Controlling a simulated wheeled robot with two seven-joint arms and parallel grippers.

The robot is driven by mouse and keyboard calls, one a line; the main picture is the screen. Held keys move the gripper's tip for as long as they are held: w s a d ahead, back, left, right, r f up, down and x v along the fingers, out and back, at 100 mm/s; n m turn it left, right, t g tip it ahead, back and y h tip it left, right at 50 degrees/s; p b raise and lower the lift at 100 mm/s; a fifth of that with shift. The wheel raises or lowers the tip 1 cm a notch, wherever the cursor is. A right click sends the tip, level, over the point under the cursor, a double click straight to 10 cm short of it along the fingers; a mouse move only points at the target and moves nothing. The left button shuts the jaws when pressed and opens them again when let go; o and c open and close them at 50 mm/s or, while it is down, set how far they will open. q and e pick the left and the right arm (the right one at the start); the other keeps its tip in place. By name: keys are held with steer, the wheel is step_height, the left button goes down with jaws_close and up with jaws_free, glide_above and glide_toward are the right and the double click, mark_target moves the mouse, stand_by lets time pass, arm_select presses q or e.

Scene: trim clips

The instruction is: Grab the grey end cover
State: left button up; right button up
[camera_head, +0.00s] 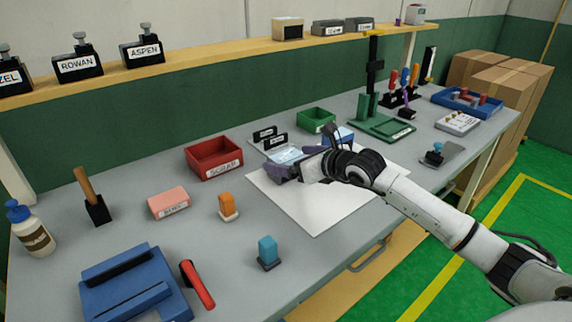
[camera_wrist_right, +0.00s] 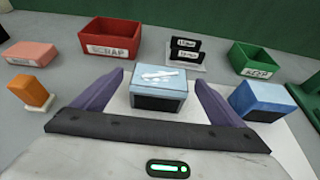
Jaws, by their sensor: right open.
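A pale blue block (camera_wrist_right: 158,98) with a dark front stands on the white sheet, with whitish-grey pieces (camera_wrist_right: 158,74) on its top. It also shows in the head view (camera_head: 287,155), partly hidden by my right gripper. I cannot tell for sure whether one of those pieces is the grey end cover. My right gripper (camera_head: 290,167) has purple fingers and is open. In the right wrist view its fingers (camera_wrist_right: 160,82) stand apart to the left and right of the block, with a gap on each side. My left gripper is not in view.
A blue block (camera_wrist_right: 262,100) stands right of the right finger. Behind are a red scrap bin (camera_head: 213,157), a green keep bin (camera_head: 316,120) and black label holders (camera_head: 270,137). An orange block (camera_head: 228,205) and a pink block (camera_head: 168,203) stand left. The sheet's front (camera_head: 318,208) is clear.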

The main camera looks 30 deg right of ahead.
steer(key=c, duration=1.2)
steer(key=shift+r, duration=0.15)
